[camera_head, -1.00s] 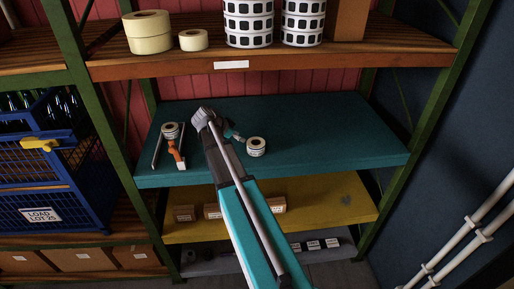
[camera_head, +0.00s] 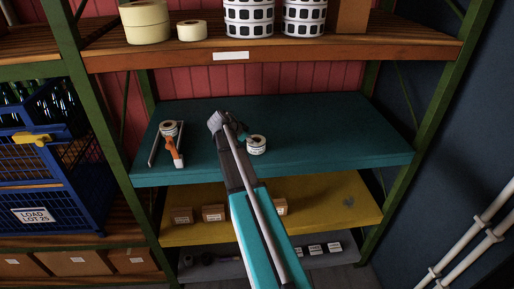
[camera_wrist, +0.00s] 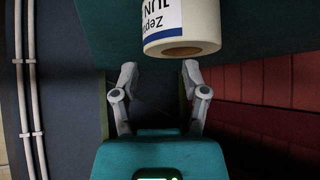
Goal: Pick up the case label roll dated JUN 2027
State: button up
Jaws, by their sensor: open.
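A white label roll (camera_head: 256,145) stands on the teal shelf, just right of my gripper (camera_head: 241,133). In the wrist view the roll (camera_wrist: 182,28) shows close up, with a cardboard core and a blue stripe. Its print is upside down and cut by the frame edge; it seems to include JUN, but I cannot read the year. My gripper (camera_wrist: 159,78) is open and empty, its two fingers apart just short of the roll. In the head view my arm hides part of the gripper.
A label applicator with an orange handle (camera_head: 174,147) and a white roll (camera_head: 168,128) lies at the left of the teal shelf (camera_head: 330,135). Green rack posts (camera_head: 440,110) and the upper wooden shelf (camera_head: 370,50) frame the space. The shelf's right side is clear.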

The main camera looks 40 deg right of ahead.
aim_at(260, 143)
dwell(0.3)
jog(key=shift+b+x, duration=1.7)
jog(key=shift+x, duration=0.95)
jog(key=shift+s+d+r, duration=0.1)
jog(key=shift+d+r, duration=0.05)
grip_shut()
